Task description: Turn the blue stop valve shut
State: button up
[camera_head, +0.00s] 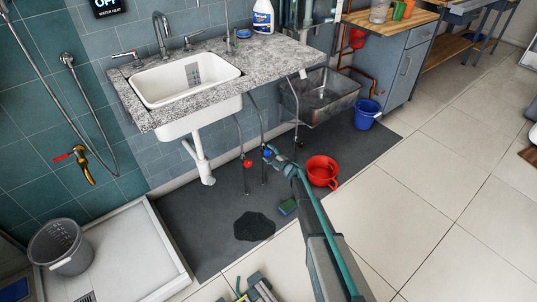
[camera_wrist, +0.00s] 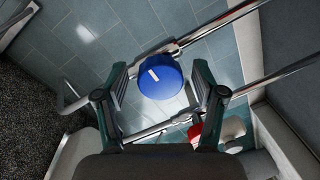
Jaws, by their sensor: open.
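The blue stop valve (camera_wrist: 160,76) has a round blue knob with a short white mark near its left side. It sits on a chrome pipe. In the head view the blue knob (camera_head: 267,153) shows small under the counter, at the tip of my arm. My gripper (camera_wrist: 159,84) is open, with one finger left and one right of the knob in the wrist view. Gaps show on both sides, so neither finger appears to touch it. I cannot tell how deep the knob lies between the fingers. In the head view my gripper (camera_head: 273,157) partly covers the valve.
A red valve (camera_head: 247,163) is just left of the blue one; a red part (camera_wrist: 195,132) shows behind my right finger. The white sink (camera_head: 187,80) and granite counter (camera_head: 255,60) are above.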

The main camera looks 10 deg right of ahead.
jog(key=v, duration=1.1)
jog(key=shift+s, duration=0.25)
jog(key=shift+d, duration=0.2)
